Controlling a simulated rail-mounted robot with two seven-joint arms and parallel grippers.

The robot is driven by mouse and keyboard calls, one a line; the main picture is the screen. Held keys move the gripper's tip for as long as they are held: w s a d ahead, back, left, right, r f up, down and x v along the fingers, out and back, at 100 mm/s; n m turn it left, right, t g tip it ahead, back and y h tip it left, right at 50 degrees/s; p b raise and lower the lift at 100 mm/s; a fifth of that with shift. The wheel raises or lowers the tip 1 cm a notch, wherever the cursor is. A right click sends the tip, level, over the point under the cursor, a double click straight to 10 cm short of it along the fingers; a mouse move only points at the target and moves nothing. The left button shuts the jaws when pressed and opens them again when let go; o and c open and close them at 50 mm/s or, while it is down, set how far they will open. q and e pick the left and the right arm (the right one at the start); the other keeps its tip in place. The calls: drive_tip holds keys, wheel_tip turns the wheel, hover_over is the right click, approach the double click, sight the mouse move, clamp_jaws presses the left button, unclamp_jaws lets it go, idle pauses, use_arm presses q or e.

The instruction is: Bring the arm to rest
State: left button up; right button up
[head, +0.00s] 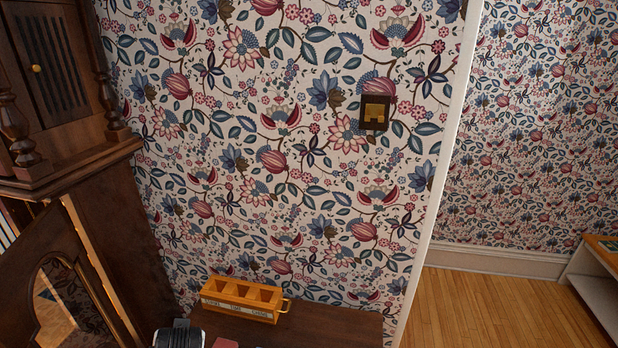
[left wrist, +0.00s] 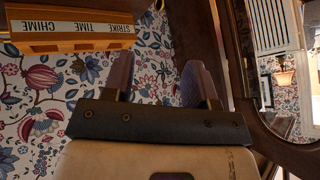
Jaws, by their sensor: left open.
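My left gripper (left wrist: 160,78) shows in the left wrist view with its two fingers apart and nothing between them. Patterned wallpaper shows behind the fingers. An orange wooden holder (left wrist: 72,40) labelled STRIKE, TIME and CHIME appears upside down at upper left of that view, apart from the fingers. In the head view the holder (head: 240,299) stands on a dark wooden top against the wall. Its compartments look empty. I cannot make out my left gripper's fingers in the head view. My right gripper is in neither view.
A tall dark wooden clock case (head: 75,190) fills the left of the head view. A grey and black object (head: 180,335) is cut off at the bottom edge; I cannot tell what it is. A brass-coloured wall fitting (head: 375,112) is on the wallpaper. Wooden floor (head: 480,310) is clear at right.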

use_arm(q)
drive_tip(key=s+d+f+m+t+h, duration=0.1)
drive_tip(key=s+d+m+h, duration=0.2)
drive_tip(key=s, duration=0.5)
drive_tip(key=s+d+t+h, duration=0.1)
drive_tip(key=s+d+h, duration=0.1)
drive_tip(key=s+d, duration=0.45)
drive_tip(key=s+f+m+g, duration=0.1)
drive_tip(key=s+f+g, duration=0.2)
drive_tip(key=s+f, duration=0.6)
drive_tip(key=s+f+g, duration=0.2)
drive_tip(key=s+f, duration=0.2)
drive_tip(key=s, duration=0.8)
wheel_tip(320, 180, up, 36)
drive_tip(key=p, duration=3.6)
drive_tip(key=shift+s+a+f, duration=0.25)
drive_tip(key=shift+a, duration=0.1)
